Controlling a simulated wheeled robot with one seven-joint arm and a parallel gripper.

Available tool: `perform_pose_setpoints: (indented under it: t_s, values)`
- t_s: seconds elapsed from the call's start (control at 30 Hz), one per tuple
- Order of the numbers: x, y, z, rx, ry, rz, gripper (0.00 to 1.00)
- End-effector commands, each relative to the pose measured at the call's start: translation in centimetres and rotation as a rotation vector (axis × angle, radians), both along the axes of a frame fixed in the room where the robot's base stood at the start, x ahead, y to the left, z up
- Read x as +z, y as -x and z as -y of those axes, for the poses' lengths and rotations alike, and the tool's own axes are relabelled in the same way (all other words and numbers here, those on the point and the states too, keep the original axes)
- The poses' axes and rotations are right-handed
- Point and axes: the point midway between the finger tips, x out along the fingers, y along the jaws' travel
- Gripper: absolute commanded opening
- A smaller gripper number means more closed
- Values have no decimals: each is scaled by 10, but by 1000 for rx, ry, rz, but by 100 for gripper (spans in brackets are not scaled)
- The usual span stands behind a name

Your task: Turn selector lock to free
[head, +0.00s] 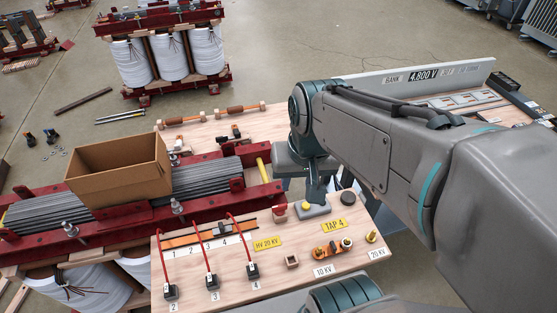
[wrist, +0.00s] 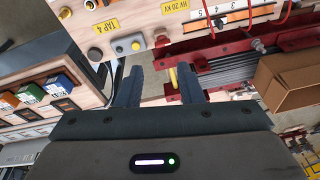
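The wooden control board (head: 215,270) bears a yellow button on a grey base (head: 310,208), a small red knob (head: 279,211) to its left and a dark round knob (head: 348,198) to its right. No part is legibly marked as the selector lock or "free", so I cannot tell which it is. My gripper (head: 318,195) is above the board's far edge, close behind the yellow button, partly hidden by my arm. In the wrist view my gripper (wrist: 159,85) is open with nothing between its fingers; the yellow button (wrist: 136,45) and red knob (wrist: 163,41) lie beyond the fingertips.
The board has a yellow TAP 4 label (head: 334,225), an HV 20 KV label (head: 267,243) and several red leads with black plugs (head: 212,281). A cardboard box (head: 120,172) stands on the red-framed core at left. A panel marked 4,800 V (head: 423,76) stands behind my arm.

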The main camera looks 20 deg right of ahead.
Motion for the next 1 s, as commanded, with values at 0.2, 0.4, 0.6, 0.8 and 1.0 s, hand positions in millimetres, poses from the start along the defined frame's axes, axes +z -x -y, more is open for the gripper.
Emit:
perform_pose_setpoints:
  t_s: [0.2,0.4,0.6,0.8,1.0]
  values:
    - [-60,-43,16,-477,-176,-143,34]
    - [-102,-86,38,-936,-329,-297,34]
    - [-129,-116,55,-1239,-421,-418,34]
    - [-138,-127,60,-1351,-452,-469,34]
    - [-160,-126,50,-1356,-453,-474,34]
